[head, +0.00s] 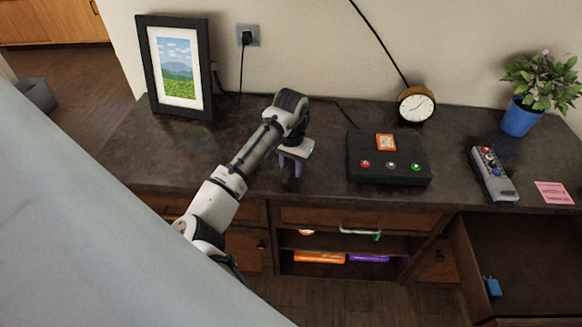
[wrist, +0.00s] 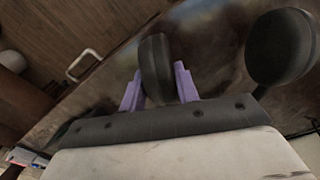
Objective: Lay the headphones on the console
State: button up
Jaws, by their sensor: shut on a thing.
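My gripper (head: 290,168) is over the front part of the console's dark top (head: 330,125), left of the black button box. In the wrist view its two purple fingers (wrist: 159,88) are shut on a black padded ear cup of the headphones (wrist: 155,62). The second ear cup (wrist: 281,46) shows at the upper right of that view. The headband is not clearly seen. In the head view only a small dark part of the headphones (head: 287,175) shows below the gripper. I cannot tell whether they touch the console top.
The black box (head: 390,170) with coloured buttons stands right of my gripper. A picture frame (head: 177,66), a clock (head: 416,104), a potted plant (head: 520,117), a remote (head: 492,174) and a pink note (head: 553,192) are also on top. An open drawer (head: 525,265) juts out at lower right.

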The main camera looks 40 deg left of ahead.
jog(key=shift+f, duration=0.65)
jog(key=o, duration=1.1)
jog(key=shift+f, duration=0.15)
